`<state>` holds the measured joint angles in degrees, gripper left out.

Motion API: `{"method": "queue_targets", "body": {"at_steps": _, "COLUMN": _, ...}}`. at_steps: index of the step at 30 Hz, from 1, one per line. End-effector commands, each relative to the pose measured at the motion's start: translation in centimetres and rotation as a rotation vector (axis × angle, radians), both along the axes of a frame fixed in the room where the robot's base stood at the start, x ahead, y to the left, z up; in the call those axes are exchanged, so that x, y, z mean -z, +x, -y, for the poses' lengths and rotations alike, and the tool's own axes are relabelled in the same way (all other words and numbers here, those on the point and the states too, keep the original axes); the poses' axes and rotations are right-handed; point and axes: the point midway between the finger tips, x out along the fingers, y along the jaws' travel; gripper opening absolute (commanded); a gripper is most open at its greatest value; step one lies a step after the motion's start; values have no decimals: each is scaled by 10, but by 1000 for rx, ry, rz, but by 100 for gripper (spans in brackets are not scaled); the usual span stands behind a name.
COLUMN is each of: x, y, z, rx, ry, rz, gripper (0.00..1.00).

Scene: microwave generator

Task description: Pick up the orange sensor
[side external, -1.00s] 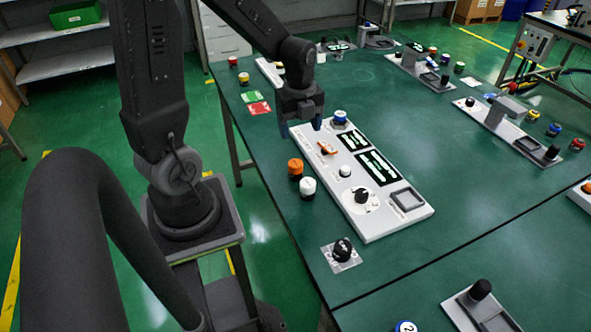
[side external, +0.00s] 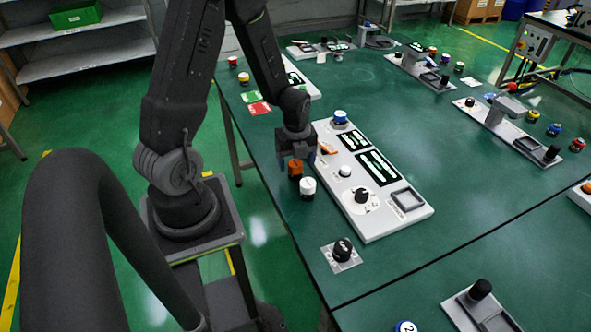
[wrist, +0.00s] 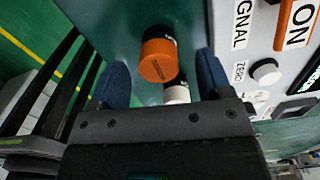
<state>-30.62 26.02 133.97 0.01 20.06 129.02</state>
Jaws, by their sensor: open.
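The orange sensor (side external: 295,170) is a short cylinder with an orange cap on a dark base. It stands on the green table left of the white panel. In the wrist view the orange sensor (wrist: 158,60) shows between my two blue fingertips, a little beyond them. My gripper (side external: 294,157) is open and just above and behind the orange sensor in the side view, partly covering it. In the wrist view my gripper (wrist: 160,75) holds nothing. I cannot tell whether a finger touches the sensor.
A white-capped sensor (side external: 308,187) stands close beside the orange one, partly hidden by my gripper in the wrist view. The white panel (side external: 410,222) with an orange switch (side external: 328,149) lies just to the right. A black knob (side external: 343,249) sits nearer.

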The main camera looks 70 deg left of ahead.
Motion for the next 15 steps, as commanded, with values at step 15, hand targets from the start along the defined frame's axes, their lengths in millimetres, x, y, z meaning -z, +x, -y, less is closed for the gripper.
{"method": "queue_targets", "body": {"at_steps": 15, "x": 30, "y": -1, "z": -2, "rx": 0, "ry": 1, "rz": 1, "gripper": 72}}
